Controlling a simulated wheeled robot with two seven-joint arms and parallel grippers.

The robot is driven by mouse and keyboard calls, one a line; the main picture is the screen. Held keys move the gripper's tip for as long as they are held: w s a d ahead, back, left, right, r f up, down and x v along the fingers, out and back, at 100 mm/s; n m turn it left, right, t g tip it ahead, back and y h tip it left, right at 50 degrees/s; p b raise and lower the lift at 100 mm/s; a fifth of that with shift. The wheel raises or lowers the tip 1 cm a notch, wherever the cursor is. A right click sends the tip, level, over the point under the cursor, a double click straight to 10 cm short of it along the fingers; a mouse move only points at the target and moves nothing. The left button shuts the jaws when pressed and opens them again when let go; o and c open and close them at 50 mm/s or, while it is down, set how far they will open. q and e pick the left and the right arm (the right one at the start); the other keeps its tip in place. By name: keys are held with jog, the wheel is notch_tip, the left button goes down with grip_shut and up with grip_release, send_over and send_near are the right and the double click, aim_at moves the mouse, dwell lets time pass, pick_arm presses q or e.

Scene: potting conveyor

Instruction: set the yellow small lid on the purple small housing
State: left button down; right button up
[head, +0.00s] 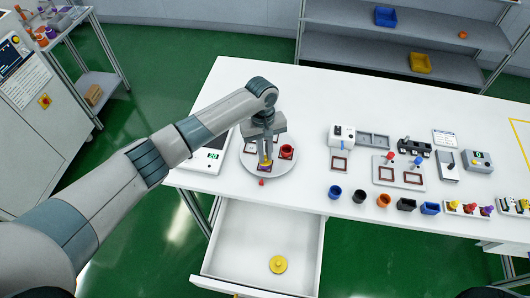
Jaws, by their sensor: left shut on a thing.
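My left gripper (266,153) points down over the round grey turntable (284,171) and is shut on the small yellow lid (266,162). The purple small housing (264,170) is on the near-left part of the turntable, directly under the lid. The gripper and lid hide part of the housing. I cannot tell whether the lid touches the housing or is just above it. My right gripper is not in view.
A red round part (287,152) sits on the turntable, right of the gripper. A small red piece (261,183) lies by the turntable's near edge. The open drawer (240,245) below holds a yellow disc (278,264). Several cups, fixtures and switches fill the table's right side.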

pick_arm(q)
jog(key=c, duration=1.7)
grip_release()
jog(key=shift+c, duration=0.2)
jog(key=shift+w+r, duration=0.1)
jog(key=shift+r, duration=0.4)
notch_tip(320, 180, up, 16)
jog(key=w+b, duration=0.1)
jog(key=b, duration=0.4)
jog(key=shift+w+a, duration=0.4)
jog(key=shift+r, duration=0.15)
